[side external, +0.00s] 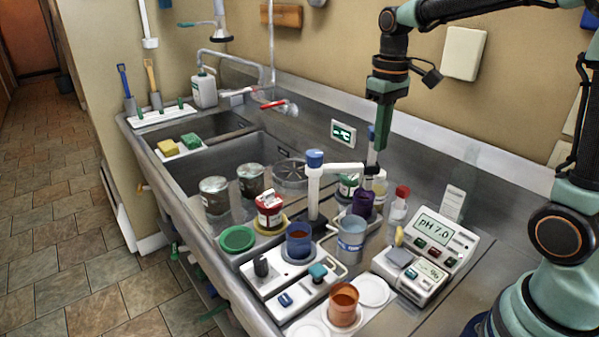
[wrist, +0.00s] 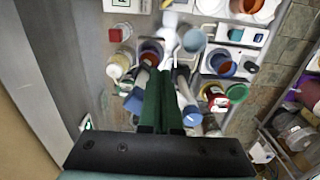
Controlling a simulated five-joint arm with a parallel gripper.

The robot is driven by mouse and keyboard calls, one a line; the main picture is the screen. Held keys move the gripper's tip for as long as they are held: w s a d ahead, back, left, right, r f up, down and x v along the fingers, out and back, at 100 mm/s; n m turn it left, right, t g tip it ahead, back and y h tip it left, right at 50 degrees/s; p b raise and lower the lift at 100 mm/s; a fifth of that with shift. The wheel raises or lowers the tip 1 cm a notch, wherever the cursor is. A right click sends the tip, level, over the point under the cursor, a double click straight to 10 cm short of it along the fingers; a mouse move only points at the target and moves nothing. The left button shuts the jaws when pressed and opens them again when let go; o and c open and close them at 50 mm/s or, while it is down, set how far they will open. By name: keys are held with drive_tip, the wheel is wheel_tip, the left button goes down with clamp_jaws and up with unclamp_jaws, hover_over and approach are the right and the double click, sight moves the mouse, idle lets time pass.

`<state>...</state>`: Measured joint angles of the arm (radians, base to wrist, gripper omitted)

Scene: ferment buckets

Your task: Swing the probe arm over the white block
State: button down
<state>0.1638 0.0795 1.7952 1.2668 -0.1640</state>
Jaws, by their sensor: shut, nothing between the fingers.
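My gripper (side external: 379,148) is shut and empty, near the bar's probe end. In the wrist view my shut green fingers (wrist: 160,75) lie between two blue caps, left (wrist: 133,103) and right (wrist: 192,115). Contact with the bar is unclear.
A blue cup (side external: 299,241), a clear blue beaker (side external: 351,243) and an orange cup (side external: 343,304) stand in front. A pH meter (side external: 430,241) stands to the right. Jars and a red-lidded pot (side external: 269,208) stand left, by the sink (side external: 240,155). The counter is crowded.

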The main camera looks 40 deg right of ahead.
drive_tip(key=shift+s+a, duration=0.2)
drive_tip(key=shift+a, duration=0.1)
wheel_tip(320, 180, up, 6)
idle(0.7)
drive_tip(key=shift+d+r, duration=0.1)
idle(0.5)
